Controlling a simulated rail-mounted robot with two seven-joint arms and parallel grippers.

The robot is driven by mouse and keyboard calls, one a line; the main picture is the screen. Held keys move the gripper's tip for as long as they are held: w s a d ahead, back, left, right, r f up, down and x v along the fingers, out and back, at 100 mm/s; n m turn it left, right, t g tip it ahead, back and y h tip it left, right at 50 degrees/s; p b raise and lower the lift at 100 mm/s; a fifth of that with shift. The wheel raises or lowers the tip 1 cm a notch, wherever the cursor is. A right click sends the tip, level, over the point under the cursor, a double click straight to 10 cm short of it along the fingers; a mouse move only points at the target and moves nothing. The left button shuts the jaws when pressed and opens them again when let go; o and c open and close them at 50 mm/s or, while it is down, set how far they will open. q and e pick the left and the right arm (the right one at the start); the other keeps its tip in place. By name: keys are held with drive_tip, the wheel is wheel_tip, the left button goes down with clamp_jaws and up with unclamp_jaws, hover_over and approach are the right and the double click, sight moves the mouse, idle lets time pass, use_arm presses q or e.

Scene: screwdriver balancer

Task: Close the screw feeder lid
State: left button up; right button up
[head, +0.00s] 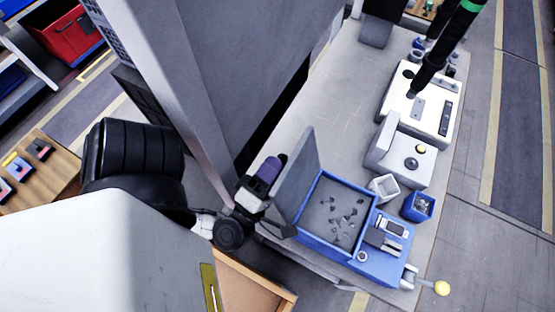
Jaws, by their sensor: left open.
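The screw feeder (385,262) is a blue box at the front of the bench, with several dark screws in its open grey tray (325,205). Its grey lid (301,172) stands raised along the tray's left side, tilted up and open. My left gripper (279,221) is on the outer left side of the lid, low near its base. It is open and holds nothing that I can see. I cannot tell whether it touches the lid. My right gripper is not in view.
A white cup (383,187) and a blue bin (419,206) stand behind the feeder. White fixtures (413,160) stand further back, under a black hanging tool (431,66). The bench middle (325,110) is clear.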

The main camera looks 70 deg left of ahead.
use_arm(q)
drive_tip(key=shift+w+a+r, duration=0.2)
drive_tip(key=shift+w+a, duration=0.05)
drive_tip(key=shift+c, duration=0.3)
clamp_jaws()
